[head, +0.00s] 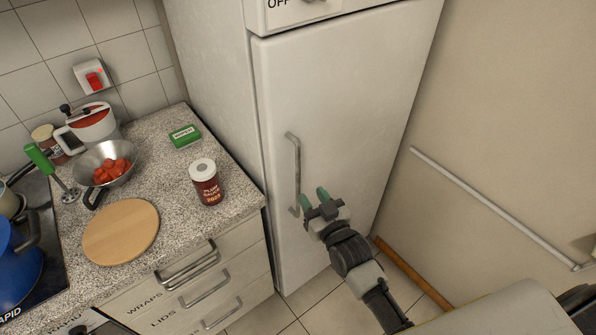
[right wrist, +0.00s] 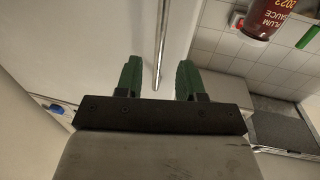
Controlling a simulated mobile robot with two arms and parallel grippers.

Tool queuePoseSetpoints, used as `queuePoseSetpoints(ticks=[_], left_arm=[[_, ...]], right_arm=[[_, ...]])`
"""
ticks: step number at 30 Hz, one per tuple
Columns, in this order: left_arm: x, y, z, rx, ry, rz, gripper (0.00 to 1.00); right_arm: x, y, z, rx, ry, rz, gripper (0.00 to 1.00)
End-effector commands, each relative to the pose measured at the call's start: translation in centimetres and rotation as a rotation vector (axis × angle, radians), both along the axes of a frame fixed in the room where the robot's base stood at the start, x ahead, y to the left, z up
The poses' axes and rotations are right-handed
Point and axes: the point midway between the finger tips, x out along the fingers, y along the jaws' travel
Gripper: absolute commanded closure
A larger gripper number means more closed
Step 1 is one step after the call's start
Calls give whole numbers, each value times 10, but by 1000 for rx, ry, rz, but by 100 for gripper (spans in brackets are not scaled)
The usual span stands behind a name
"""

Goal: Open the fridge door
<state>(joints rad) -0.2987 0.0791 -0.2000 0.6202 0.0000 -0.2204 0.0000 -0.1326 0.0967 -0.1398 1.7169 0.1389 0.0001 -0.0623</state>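The white fridge door (head: 345,120) is shut, with a vertical metal bar handle (head: 296,172) near its left edge. My right gripper (head: 313,197) is open and empty, with green fingers beside the handle's lower end, a little to its right. In the right wrist view, the handle (right wrist: 162,40) runs down so that its end lines up with the gap between the two green fingers (right wrist: 158,80). I cannot tell whether the bar is inside the gap or beyond it. My left gripper is not in view.
Left of the fridge, a speckled counter (head: 180,240) holds a plum sauce jar (head: 206,183), a round board (head: 121,232) and a metal strainer (head: 105,165). Drawers with handles (head: 190,268) sit below. A beige wall with a rail (head: 490,205) stands close on the right.

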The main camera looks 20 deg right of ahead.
Motion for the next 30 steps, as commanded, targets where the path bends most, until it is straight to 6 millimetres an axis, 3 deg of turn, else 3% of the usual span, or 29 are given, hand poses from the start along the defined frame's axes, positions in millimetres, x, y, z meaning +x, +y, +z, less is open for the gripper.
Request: queuePoseSetpoints(ticks=[6,12,25,30], left_arm=[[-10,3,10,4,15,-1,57],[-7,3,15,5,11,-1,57],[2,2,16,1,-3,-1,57],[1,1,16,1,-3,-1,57]], right_arm=[[44,7,3,0,0,0,62],[72,11,1,-1,1,0,62],[83,13,0,0,1,0,62],[82,13,0,0,1,0,86]])
